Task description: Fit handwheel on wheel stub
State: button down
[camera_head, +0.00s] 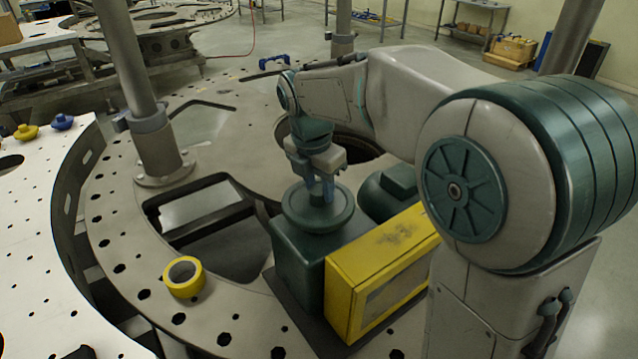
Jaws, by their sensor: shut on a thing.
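The handwheel (312,212) is a flat dark green disc with a raised hub. It is on or just above the top of a dark green box-shaped housing (300,258). My gripper (324,188) points down over it, and its fingers are shut on the handwheel's hub. The wheel stub is hidden beneath the disc. I cannot tell whether the handwheel is seated on the stub or held a little above it. The disc looks about level.
A yellow box (375,265) stands right of the housing, and a rounded green motor body (390,190) lies behind it. A yellow tape roll (184,277) lies on the plate's left. A post (150,120) rises at left. The plate has large openings.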

jog(key=shift+f+b, duration=0.35)
jog(key=shift+f, duration=0.2)
jog(key=c, duration=1.3)
grip_release()
jog(key=r+p, duration=0.4)
jog(key=r, duration=0.1)
jog(key=s+a+r+p, duration=0.1)
jog(key=r+p, duration=0.2)
jog(key=shift+r, duration=0.25)
jog(key=shift+s+r, duration=0.15)
jog(key=shift+r, duration=1.05)
